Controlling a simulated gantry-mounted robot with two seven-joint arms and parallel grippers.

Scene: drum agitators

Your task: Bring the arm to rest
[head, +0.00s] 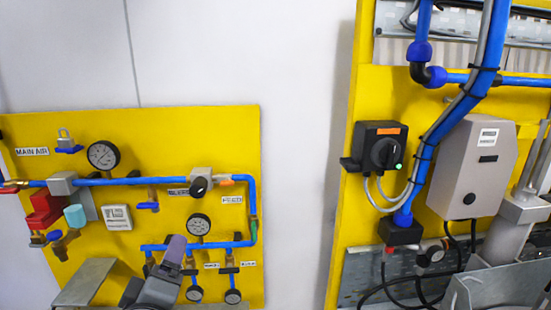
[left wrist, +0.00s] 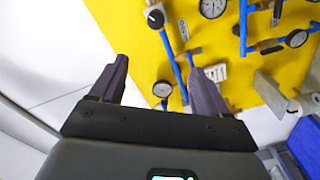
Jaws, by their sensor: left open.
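My left gripper (head: 173,252) is at the bottom of the head view, in front of the lower part of the left yellow panel (head: 75,125). In the left wrist view the two dark fingers of my left gripper (left wrist: 160,82) stand wide apart with nothing between them. Behind them are the yellow panel, blue pipes and gauges. I cannot tell how far the fingertips are from the lower pipes. My right gripper is in neither view.
The left panel carries a blue pipe (head: 130,181), a round gauge (head: 103,155) and a red valve block (head: 44,213). The right yellow panel holds a black rotary switch (head: 383,153) and a grey box (head: 475,170). A bare white wall (head: 300,120) lies between the panels.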

